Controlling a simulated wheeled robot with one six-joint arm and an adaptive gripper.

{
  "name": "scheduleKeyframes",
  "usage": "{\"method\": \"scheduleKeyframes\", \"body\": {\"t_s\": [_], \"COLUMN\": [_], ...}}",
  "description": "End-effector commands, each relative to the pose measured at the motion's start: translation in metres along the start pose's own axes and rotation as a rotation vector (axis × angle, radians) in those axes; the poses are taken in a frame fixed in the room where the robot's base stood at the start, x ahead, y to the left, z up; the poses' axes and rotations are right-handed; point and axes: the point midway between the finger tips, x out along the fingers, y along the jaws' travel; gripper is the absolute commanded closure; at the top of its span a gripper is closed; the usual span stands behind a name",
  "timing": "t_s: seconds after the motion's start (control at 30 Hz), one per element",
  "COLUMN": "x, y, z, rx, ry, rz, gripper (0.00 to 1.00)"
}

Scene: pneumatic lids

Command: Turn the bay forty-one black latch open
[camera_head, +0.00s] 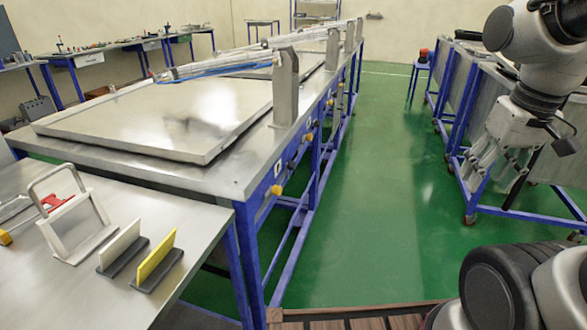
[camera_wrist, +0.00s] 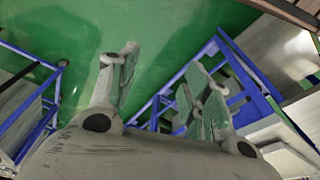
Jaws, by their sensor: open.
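The middle bench has a blue front rail (camera_head: 262,198) with small fittings along it. A yellow knob (camera_head: 276,190) sits near its near corner, with a small white label (camera_head: 278,168) above it. A small dark fitting (camera_head: 291,165) is farther along and may be a black latch; I cannot tell its position or read a bay number. Another yellow knob (camera_head: 309,137) follows. My gripper (camera_head: 492,177) hangs at the right, well apart from the rail, across the green aisle. In the wrist view my gripper (camera_wrist: 162,72) is open, with nothing between its fingers.
A large metal lid (camera_head: 165,115) lies on the middle bench, beside an upright metal post (camera_head: 285,88). A near-left table (camera_head: 70,290) holds a white plate (camera_head: 120,245) and a yellow plate (camera_head: 156,260). Blue-framed racks (camera_head: 452,105) stand at right. The green floor (camera_head: 370,200) between is clear.

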Motion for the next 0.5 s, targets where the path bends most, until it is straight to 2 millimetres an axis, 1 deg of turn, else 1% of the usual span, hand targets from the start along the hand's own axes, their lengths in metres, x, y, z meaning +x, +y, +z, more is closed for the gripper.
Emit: {"method": "scheduleKeyframes", "body": {"t_s": [0.03, 0.13, 0.27, 0.37, 0.47, 0.5], "x": [0.013, 0.038, 0.074, 0.105, 0.139, 0.153], "y": [0.0, -0.008, -0.026, -0.045, -0.069, -0.079], "z": [-0.007, -0.024, -0.044, -0.059, -0.074, -0.08], "rx": [0.009, 0.052, 0.141, 0.237, 0.355, 0.407], "ry": [-0.068, -0.177, -0.315, -0.421, -0.526, -0.568], "rz": [-0.004, -0.042, -0.12, -0.19, -0.267, -0.299], "gripper": [0.51, 0.51, 0.51, 0.51, 0.51, 0.51]}}
